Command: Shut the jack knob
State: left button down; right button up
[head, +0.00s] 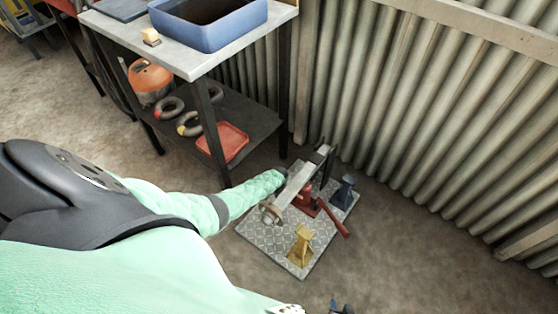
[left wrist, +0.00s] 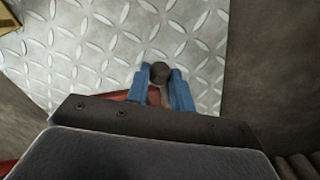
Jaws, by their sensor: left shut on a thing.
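In the left wrist view, the blue fingers of my left gripper (left wrist: 160,80) are shut on a dark round jack knob (left wrist: 159,71). Part of the red jack (left wrist: 132,98) shows below the fingers. In the head view, the red jack (head: 307,197) stands on a patterned metal plate (head: 262,236), with its red handle pointing down right. My left arm reaches over the plate's far left side; its fingers and the knob cannot be made out there. My right gripper (head: 341,308) is cut off at the bottom edge of the head view, apart from the plate.
A yellow stand (head: 300,246) and a dark blue stand (head: 343,190) flank the jack. A pale metal beam (head: 291,188) crosses above it. A workbench (head: 196,61) with a blue bin (head: 210,25) is behind left. A corrugated wall (head: 430,110) bounds the right. Floor in front is clear.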

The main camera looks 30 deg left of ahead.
pick_arm(q)
jog(key=c, duration=1.2)
grip_release()
jog(key=shift+d, duration=0.1)
jog(key=shift+r, duration=0.5)
notch_tip(320, 180, up, 6)
jog(key=shift+w+f+p, duration=0.1)
jog(key=shift+p, duration=1.1)
jog(key=shift+r, duration=0.45)
